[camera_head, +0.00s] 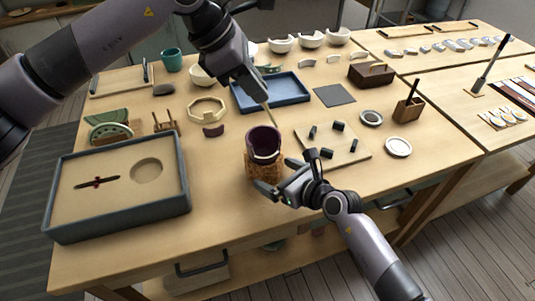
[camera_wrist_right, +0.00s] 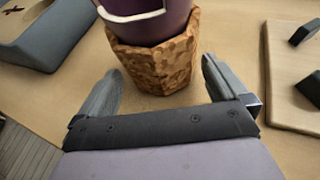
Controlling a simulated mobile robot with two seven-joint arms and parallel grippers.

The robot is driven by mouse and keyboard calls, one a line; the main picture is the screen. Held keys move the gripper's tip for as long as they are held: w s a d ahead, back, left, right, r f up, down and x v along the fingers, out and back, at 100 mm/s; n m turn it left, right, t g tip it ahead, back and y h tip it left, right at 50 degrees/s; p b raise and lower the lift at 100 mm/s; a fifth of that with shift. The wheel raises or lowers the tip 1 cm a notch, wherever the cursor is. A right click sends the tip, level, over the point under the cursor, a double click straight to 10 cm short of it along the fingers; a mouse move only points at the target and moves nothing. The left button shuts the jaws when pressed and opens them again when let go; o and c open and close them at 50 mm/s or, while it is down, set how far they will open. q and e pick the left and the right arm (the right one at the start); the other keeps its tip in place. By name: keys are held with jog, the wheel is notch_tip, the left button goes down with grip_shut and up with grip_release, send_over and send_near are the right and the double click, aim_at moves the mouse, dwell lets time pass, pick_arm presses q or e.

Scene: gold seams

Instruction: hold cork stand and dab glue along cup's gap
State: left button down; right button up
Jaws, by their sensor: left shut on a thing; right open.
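The dark purple cup (camera_head: 264,138) sits upright in the cork stand (camera_head: 262,170) near the table's front edge. In the right wrist view the cup (camera_wrist_right: 152,28) shows a pale line along a notched edge, and the cork stand (camera_wrist_right: 158,66) is a rough brown block. My left gripper (camera_head: 263,98) is shut on a thin pale stick (camera_head: 271,114), whose lower end is just above or behind the cup's rim; contact cannot be told. My right gripper (camera_head: 279,176) is open, its fingers pointing at the stand from the front right, one on each side, with gaps visible.
A grey-rimmed tray (camera_head: 185,190) stands left of the stand. A board with dark blocks (camera_head: 345,150) lies to the right. A blue tray (camera_head: 303,95), an octagonal ring (camera_head: 194,109) and a white dish (camera_head: 398,147) are farther around. Bare table lies between the grey-rimmed tray and the stand.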

jog(key=v, duration=1)
jog(key=shift+s+d+r, duration=0.15)
jog(key=shift+s+d, duration=0.1)
jog(key=shift+s+d+r, duration=0.3)
jog(key=shift+s+d, duration=0.05)
jog(key=shift+s, duration=0.1)
